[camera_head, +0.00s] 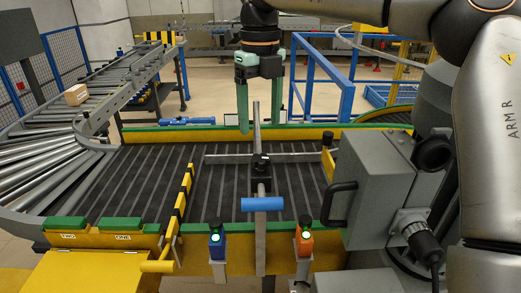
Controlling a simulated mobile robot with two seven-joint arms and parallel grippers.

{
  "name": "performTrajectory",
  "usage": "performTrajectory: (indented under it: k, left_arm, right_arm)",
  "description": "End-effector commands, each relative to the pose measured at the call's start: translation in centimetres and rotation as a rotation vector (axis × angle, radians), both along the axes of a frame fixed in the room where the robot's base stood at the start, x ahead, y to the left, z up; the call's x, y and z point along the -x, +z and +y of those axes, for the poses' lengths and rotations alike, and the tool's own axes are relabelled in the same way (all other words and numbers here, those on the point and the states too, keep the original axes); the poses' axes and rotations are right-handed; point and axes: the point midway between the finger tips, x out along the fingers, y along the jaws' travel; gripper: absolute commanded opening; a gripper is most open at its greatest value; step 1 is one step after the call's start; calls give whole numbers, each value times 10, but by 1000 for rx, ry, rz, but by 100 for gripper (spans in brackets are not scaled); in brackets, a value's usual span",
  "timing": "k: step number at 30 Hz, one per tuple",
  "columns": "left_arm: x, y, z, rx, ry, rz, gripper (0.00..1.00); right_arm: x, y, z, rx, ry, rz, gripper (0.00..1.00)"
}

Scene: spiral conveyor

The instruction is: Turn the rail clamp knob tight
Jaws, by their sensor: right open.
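My right gripper (262,128) hangs at the top centre with its two green fingers pointing down. The fingers are open and spread apart, with nothing visible held between them. A thin grey upright post (256,122) shows between the fingers in the picture. Below them, a small black knob-like part (261,161) sits where a grey crossbar (225,159) meets a front-to-back bar (261,230). I cannot tell for sure that it is the clamp knob. The fingertips appear above it and apart from it. My left gripper is not in view.
A blue handle (262,204) crosses the bar nearer the front. A yellow-black striped rail (182,205) lies on the dark conveyor bed (130,170). A grey box with a black handle (378,190) stands at the right. A carton (76,95) rests on the left rollers.

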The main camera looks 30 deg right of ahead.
Motion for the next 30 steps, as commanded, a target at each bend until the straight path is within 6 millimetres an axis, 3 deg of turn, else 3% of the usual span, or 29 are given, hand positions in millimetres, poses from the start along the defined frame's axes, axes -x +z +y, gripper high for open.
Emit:
performTrajectory:
  k: [6, 12, 25, 30]
  left_arm:
    - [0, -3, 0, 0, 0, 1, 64]
    - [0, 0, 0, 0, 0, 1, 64]
    - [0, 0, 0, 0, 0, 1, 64]
    - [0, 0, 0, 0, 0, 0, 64]
  right_arm:
    - [1, -47, 0, 0, 0, 4, 76]
    - [0, -74, 0, -1, -1, 3, 76]
    - [0, -84, 0, -1, -1, 0, 76]
    - [0, -83, 0, -1, -1, 0, 57]
